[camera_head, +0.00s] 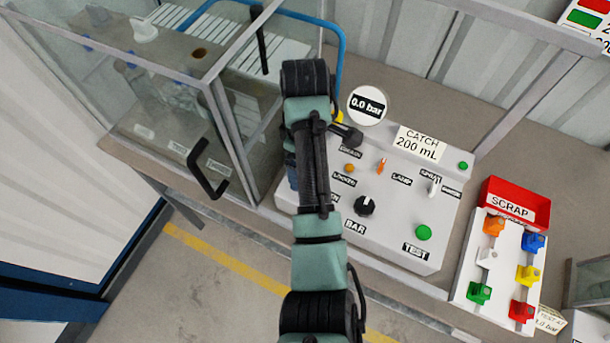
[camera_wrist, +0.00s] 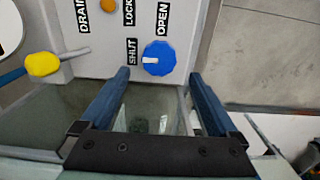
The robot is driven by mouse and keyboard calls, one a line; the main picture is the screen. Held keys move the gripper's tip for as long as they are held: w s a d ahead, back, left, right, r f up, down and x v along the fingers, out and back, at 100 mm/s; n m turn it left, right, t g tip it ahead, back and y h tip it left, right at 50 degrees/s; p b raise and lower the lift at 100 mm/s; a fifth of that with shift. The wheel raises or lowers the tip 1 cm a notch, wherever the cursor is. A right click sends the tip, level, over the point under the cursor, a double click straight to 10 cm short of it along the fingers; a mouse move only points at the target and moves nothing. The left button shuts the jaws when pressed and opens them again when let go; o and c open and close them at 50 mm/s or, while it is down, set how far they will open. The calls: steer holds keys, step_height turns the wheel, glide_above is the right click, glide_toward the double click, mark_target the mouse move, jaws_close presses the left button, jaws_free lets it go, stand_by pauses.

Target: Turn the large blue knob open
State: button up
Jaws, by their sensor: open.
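The large blue knob (camera_wrist: 160,60) is on the pale panel in the wrist view, between the labels SHUT and OPEN. Its white pointer mark is on its left side, toward SHUT. My gripper (camera_wrist: 159,76) is open and empty. Its two blue fingers reach toward the panel, with the tips at either side of the knob and apart from it in the picture. How far the tips are from the panel is hard to tell. In the head view my arm covers the knob and most of my gripper.
The control panel (camera_head: 390,205) also carries a black selector knob (camera_head: 365,206) and a green TEST button (camera_head: 423,232). A glass-walled enclosure with a black handle (camera_head: 207,172) stands left of my arm. A red SCRAP bin (camera_head: 512,203) is at the right.

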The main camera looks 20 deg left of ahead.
steer(key=shift+f, duration=2.55)
steer(key=shift+p, duration=0.3)
steer(key=c, duration=1.4)
